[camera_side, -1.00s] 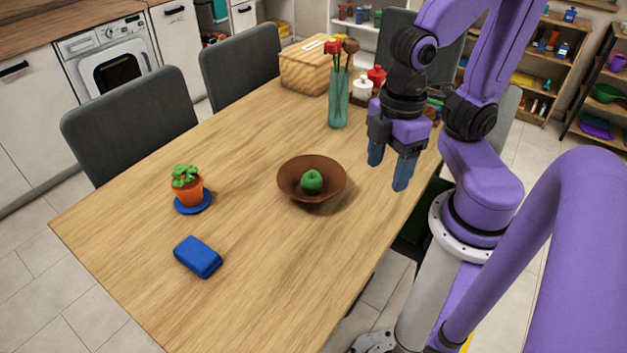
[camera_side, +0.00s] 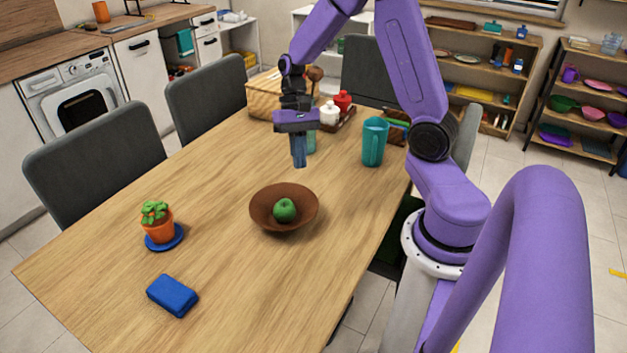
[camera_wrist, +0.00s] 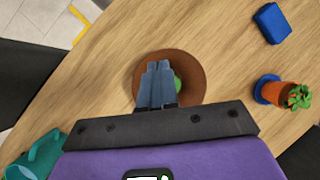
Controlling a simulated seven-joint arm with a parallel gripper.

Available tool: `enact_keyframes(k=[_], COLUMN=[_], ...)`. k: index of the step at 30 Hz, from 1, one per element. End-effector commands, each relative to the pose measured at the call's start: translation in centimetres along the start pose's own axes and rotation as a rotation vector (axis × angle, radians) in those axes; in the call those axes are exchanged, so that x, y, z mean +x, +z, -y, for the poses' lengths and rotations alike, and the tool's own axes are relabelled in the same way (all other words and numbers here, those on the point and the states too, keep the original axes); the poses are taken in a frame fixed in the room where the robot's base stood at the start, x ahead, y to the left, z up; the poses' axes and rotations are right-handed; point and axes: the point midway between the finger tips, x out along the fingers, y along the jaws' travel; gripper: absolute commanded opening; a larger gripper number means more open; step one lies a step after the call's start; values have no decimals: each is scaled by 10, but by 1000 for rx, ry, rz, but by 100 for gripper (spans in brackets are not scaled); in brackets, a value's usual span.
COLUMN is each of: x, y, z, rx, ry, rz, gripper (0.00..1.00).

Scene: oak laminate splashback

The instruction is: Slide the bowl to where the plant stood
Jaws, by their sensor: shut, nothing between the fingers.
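The brown bowl (camera_side: 262,208) stands on the wooden table with a green apple (camera_side: 285,210) in it. The potted plant (camera_side: 158,224), in an orange pot, stands on a blue saucer (camera_side: 166,242) to the bowl's left. My gripper (camera_side: 299,163) is shut and empty, raised above the table on the bowl's far side. In the wrist view, my fingers (camera_wrist: 158,66) cover part of the bowl (camera_wrist: 197,72) and much of the apple (camera_wrist: 178,85). The plant (camera_wrist: 298,97) shows at that view's right edge.
A blue block (camera_side: 172,295) lies in front of the saucer. A teal pitcher (camera_side: 374,142) stands right of my gripper. The table between bowl and plant is clear.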

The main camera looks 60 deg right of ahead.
Motion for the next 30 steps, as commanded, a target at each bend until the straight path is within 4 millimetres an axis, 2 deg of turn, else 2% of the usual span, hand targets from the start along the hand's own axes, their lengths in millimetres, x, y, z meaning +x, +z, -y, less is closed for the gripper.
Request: enact_keyframes(k=[1,3,9,15,18,21,24,30], x=[-1,-3,-4,1,4,7,9,20], y=[-17,-37,-89,-127,-138,-144,-147,-149], z=[-11,-26,-79,-143,-170,-187,-196,-191], rx=[93,215,555,862,975,1047,1085,1094], ry=[-39,-96,-273,-459,-535,-587,-615,-621], rz=[17,39,100,161,186,201,208,213], gripper=[0,0,0,0,0,0,0,0])
